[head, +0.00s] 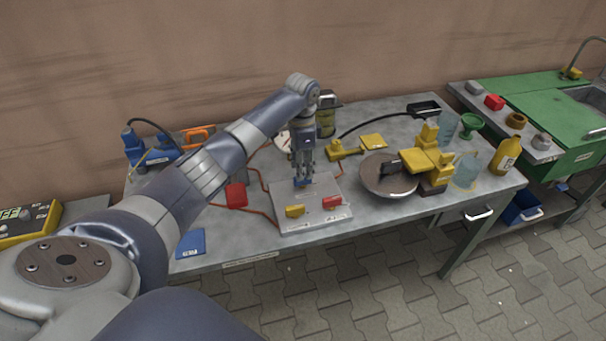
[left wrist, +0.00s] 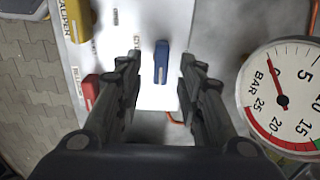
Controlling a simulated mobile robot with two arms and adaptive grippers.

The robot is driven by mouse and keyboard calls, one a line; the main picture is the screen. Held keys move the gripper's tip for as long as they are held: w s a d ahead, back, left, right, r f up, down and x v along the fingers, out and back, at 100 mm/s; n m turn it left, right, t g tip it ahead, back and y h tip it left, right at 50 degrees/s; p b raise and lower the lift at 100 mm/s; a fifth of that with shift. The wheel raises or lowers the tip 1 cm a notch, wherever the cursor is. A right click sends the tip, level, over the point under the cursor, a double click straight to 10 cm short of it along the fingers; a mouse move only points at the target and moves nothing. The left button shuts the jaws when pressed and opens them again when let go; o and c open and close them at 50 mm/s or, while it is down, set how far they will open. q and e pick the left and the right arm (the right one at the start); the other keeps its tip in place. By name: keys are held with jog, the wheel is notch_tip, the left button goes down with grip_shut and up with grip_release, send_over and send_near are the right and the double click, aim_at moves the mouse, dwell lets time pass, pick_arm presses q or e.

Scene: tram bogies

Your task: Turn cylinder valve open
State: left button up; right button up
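A pale panel (head: 312,214) lies on the workbench with a yellow handle (head: 295,211), a red handle (head: 332,202) and a blue handle (head: 303,182). My left gripper (head: 303,176) points down over the blue handle. In the left wrist view the blue handle (left wrist: 161,62) shows between the open fingertips of the left gripper (left wrist: 160,66), with a gap on each side. I cannot tell how far below the tips it is. The yellow handle (left wrist: 75,18) and red handle (left wrist: 91,89) are at the left there. A gauge (left wrist: 283,101) marked BAR has its red needle near 0. My right gripper is not in view.
Red hoses run beside the panel. A round metal plate (head: 388,178) and a yellow device (head: 440,168) stand to the right. A blue tool (head: 145,148) and a red block (head: 236,195) are at the left. A yellow-banded canister (head: 326,121) stands behind the gripper.

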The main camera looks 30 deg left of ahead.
pick_arm(q)
notch_tip(320, 180, down, 3)
jog(key=shift+w+f, duration=0.1)
jog(key=shift+w, duration=0.05)
jog(key=shift+f, duration=0.8)
jog(key=shift+c, duration=0.2)
grip_shut()
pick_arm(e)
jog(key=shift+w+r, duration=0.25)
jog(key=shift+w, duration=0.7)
